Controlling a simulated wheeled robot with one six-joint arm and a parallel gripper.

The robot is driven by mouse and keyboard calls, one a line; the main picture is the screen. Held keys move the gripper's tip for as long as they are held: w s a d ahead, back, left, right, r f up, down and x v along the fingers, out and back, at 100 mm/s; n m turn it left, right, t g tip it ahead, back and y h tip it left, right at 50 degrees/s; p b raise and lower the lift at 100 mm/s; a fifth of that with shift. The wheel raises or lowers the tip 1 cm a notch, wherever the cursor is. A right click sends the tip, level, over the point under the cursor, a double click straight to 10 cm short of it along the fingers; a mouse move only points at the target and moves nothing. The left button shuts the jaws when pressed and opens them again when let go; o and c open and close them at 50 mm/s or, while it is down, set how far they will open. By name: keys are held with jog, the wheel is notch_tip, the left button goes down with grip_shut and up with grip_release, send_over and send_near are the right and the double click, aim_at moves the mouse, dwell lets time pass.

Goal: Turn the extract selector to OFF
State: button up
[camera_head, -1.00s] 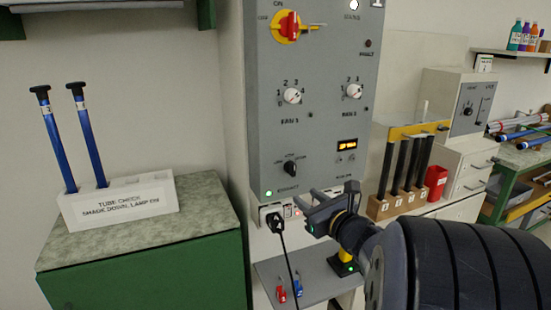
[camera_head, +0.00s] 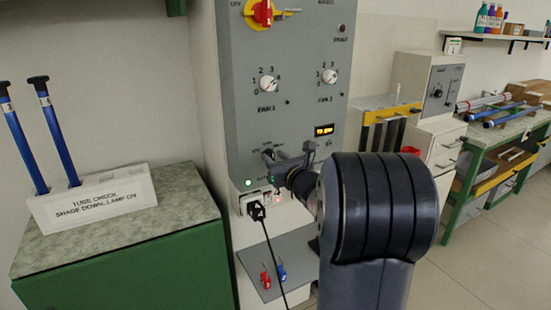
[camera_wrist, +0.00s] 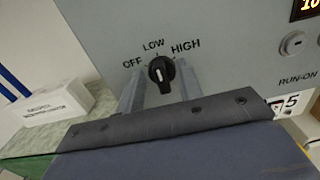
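The extract selector (camera_wrist: 160,72) is a black knob on the grey panel, with OFF at left, LOW above and HIGH at right in the wrist view. Its white mark stands nearly upright, roughly toward LOW; the exact setting is hard to tell. My gripper (camera_wrist: 161,82) is open, with one finger on each side of the knob and gaps visible between. In the head view my gripper (camera_head: 285,158) is at the lower part of the panel (camera_head: 245,110) and partly covers the selector (camera_head: 267,153).
Above are the two fan knobs (camera_head: 268,83) and a red switch (camera_head: 263,12). Below are a lit green lamp (camera_head: 248,183), an outlet with a black plug (camera_head: 256,210) and a grey shelf (camera_head: 250,262). A green cabinet (camera_head: 130,262) stands at left.

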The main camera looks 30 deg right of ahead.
grip_shut()
dwell(0.4)
jog(key=shift+f+n+b, duration=0.2)
jog(key=shift+n+b, duration=0.2)
jog(key=shift+b, duration=0.45)
jog(key=n+b, duration=0.3)
jog(key=b, duration=0.2)
jog(key=n+b, duration=0.4)
jog(key=b, duration=0.1)
jog(key=n+b, duration=0.4)
jog(key=b, duration=0.1)
jog(key=shift+a+f, duration=0.15)
jog(key=shift+a, duration=0.25)
